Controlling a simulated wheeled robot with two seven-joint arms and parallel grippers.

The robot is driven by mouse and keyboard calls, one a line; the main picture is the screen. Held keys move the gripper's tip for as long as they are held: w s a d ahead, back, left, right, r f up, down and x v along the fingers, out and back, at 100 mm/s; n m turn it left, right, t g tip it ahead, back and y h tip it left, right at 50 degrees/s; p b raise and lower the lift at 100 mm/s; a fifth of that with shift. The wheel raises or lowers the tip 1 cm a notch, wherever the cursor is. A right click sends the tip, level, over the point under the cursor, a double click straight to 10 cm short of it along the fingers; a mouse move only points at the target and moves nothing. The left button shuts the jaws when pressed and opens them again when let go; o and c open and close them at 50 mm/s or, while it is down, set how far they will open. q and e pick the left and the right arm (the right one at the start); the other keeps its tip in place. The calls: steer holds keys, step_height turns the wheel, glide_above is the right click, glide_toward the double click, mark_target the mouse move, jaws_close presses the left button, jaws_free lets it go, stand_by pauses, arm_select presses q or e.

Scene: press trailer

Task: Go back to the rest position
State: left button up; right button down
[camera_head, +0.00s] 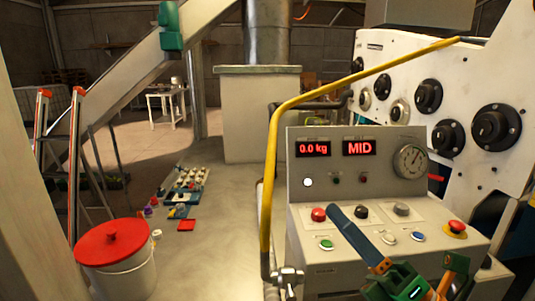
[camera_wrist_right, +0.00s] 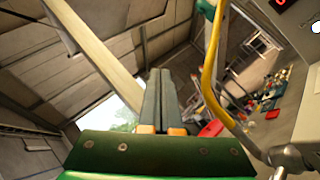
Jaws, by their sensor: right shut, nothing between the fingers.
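My right gripper (camera_head: 336,211) is in front of the control panel (camera_head: 305,217), low in the head view. Its dark blue fingers lie together and point up and left, with nothing between them. In the right wrist view the fingers (camera_wrist_right: 158,74) also lie side by side, with no object held. The fingers overlap the panel's button area in the head view; I cannot tell whether they touch it. My left gripper is not in view.
The panel has displays reading "0.0 kg" (camera_head: 312,149) and "MID" (camera_head: 359,148), a dial (camera_head: 410,160) and several buttons. A yellow rail (camera_head: 268,185) runs beside it. A red-lidded bucket (camera_head: 113,241), a ladder (camera_head: 74,165) and small coloured items (camera_head: 185,197) are at left.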

steer(key=w+d+f+m+t+h, duration=0.3)
steer(key=d+f+m+t+h, duration=0.3)
steer(key=m+h, duration=0.8)
steer(key=s+d+f+m+g+h, duration=0.1)
steer(key=d+f+m+g+h, duration=0.25)
steer(key=f+m, duration=0.35)
steer(key=s+d+f+m+g+h, duration=0.1)
steer(key=d+f+m+g+h, duration=0.1)
steer(key=f+m+g, duration=0.5)
steer(key=s+a+f+m+g+y, duration=0.25)
steer(key=s+f+g, duration=0.25)
steer(key=s+f, duration=0.55)
steer(key=s+a+f+m+g+y, duration=0.1)
steer(key=s+a+f+g, duration=0.3)
steer(key=s+f, duration=0.6)
step_height(320, 180, down, 15)
steer(key=d+g, duration=0.1)
steer(key=g, duration=0.1)
steer(key=s+d+f+g, duration=0.1)
steer(key=s+d+f, duration=0.1)
steer(key=s+f, duration=0.9)
steer(key=shift+s+d+f+n+h, duration=0.2)
steer(key=shift+s+n+h, duration=0.15)
steer(key=shift+s, duration=0.55)
